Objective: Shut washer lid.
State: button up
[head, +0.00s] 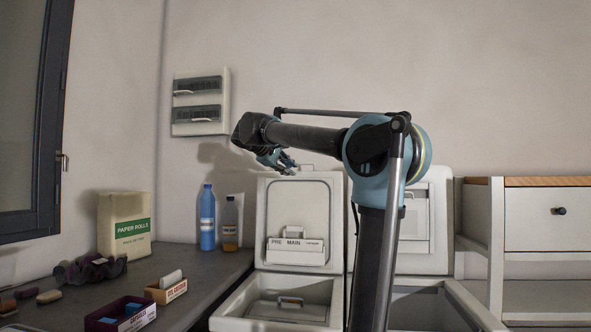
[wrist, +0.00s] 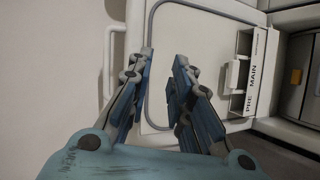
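The left washer's lid (head: 300,225) stands upright, open, with a grey seal line and a dispenser drawer marked PRE and MAIN on its inner face. The lid (wrist: 205,50) also shows in the wrist view, turned on its side, behind my fingers. The left washer's tub opening (head: 285,305) below it is uncovered. My gripper (head: 277,160) is at the lid's upper left corner in the head view. In the wrist view my gripper (wrist: 162,75) has its two fingers apart with nothing between them. I cannot tell whether a finger touches the lid.
A second toploader lid (head: 412,225) stands open to the right, partly behind my arm. A counter (head: 195,262) at left holds a blue bottle (head: 207,218), a brown bottle (head: 230,225), a paper rolls pack (head: 124,225) and small boxes. A drawer cabinet (head: 540,225) stands at right.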

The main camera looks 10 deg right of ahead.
jog(key=w+a+r+n+t, duration=0.2)
jog(key=w+a+r, duration=0.3)
jog(key=r, duration=0.2)
jog(key=x, duration=1.7)
jog(key=shift+s+d+f, duration=0.1)
jog(key=shift+s+d, duration=0.05)
jog(key=shift+d, duration=0.05)
grip_shut()
